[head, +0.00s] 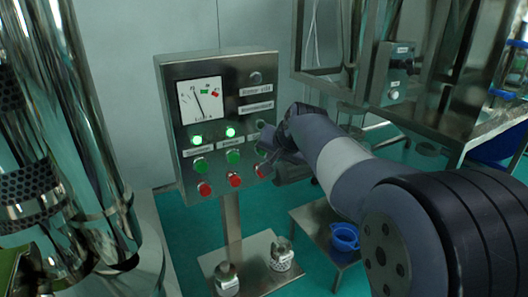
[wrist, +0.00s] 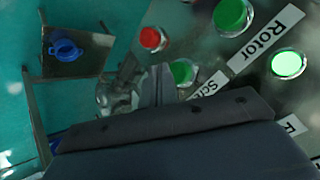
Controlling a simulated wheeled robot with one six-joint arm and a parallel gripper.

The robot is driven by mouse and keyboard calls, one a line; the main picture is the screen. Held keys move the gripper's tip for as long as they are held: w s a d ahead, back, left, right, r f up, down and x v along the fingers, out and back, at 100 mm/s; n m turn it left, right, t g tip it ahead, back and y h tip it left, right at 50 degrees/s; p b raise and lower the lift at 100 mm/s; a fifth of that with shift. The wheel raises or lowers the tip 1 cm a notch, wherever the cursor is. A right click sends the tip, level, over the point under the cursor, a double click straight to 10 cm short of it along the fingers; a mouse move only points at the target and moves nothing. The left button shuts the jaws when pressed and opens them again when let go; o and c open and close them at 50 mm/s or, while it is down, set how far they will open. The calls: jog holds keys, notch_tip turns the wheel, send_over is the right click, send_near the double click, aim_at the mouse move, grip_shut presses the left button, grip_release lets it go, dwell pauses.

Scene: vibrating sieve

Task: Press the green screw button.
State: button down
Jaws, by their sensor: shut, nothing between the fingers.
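The control panel (head: 218,120) stands on a post at centre left in the head view, its buttons in columns. In the wrist view a green button (wrist: 182,71) lies beside a partly covered label starting "Sc", which marks it as the screw button. A red button (wrist: 152,39) is beside it. In the head view my gripper (head: 268,151) is at the panel's right column, hiding the screw button there. My gripper (wrist: 150,87) is shut and empty in the wrist view, close to the green button. I cannot tell whether it touches.
The Rotor label (wrist: 265,40) lies between another green button (wrist: 230,14) and a lit green lamp (wrist: 288,63). A blue cup (head: 344,237) sits on a low metal table (head: 312,226) at lower right. Shiny metal cylinders (head: 75,130) stand left; a steel frame (head: 455,110) stands right.

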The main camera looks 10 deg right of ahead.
jog(key=shift+w, duration=0.1)
dwell(0.7)
jog(key=shift+w+a, duration=0.15)
jog(key=shift+w, duration=0.15)
jog(key=shift+w+a+p, duration=0.15)
jog(key=shift+w+p, duration=0.3)
dwell(0.8)
jog(key=shift+s, duration=0.1)
jog(key=shift+s+d+b, duration=0.3)
jog(key=shift+s+b, duration=0.1)
jog(key=shift+s, duration=0.35)
jog(key=s, duration=0.1)
jog(key=s+d+b, duration=0.1)
jog(key=s, duration=0.2)
jog(key=shift+s+d+b, duration=0.25)
jog(key=shift+s+b, duration=0.15)
jog(key=shift+a, duration=0.1)
dwell(1.0)
